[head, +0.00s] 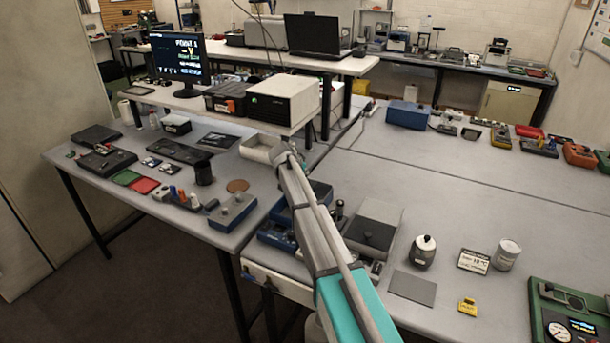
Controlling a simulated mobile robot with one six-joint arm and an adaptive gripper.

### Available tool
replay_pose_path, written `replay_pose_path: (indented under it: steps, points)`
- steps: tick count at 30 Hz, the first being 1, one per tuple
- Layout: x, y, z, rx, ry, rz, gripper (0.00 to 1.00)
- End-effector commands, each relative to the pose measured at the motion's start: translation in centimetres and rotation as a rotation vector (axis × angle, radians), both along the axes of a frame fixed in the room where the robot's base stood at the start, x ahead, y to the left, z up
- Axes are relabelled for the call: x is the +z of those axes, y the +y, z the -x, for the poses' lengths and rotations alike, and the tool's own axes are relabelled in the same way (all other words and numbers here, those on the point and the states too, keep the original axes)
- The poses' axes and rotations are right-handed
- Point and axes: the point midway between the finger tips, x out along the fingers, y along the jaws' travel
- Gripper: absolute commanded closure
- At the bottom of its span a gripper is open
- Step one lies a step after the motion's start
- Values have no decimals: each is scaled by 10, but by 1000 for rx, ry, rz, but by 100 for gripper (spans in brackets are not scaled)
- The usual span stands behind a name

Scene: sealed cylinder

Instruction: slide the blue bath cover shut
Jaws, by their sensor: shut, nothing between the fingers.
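A blue unit (276,233), which looks like the bath, stands on the bench near the middle of the head view. My arm crosses in front of it and hides much of it. A blue panel (320,191) shows just right of the arm, above the unit; I cannot tell whether it is the cover or how far it is open. My gripper (294,157) is at the far end of the arm, small and beyond the blue unit in the picture. It is shut and empty. No contact with the cover can be made out.
A grey box with a dark square (371,233) stands right of my arm. A pale open tray (262,149) is beside the arm's end, and a white instrument (284,99) sits on the shelf above. The right bench has a wide clear area (460,180).

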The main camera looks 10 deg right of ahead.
Motion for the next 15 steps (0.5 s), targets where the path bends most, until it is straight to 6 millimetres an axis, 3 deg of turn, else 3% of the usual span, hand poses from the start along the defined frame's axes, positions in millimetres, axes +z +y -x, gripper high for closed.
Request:
replay_pose_path:
  steps: [15]
  points:
    - [-43,-27,-27,-1,0,0,100]
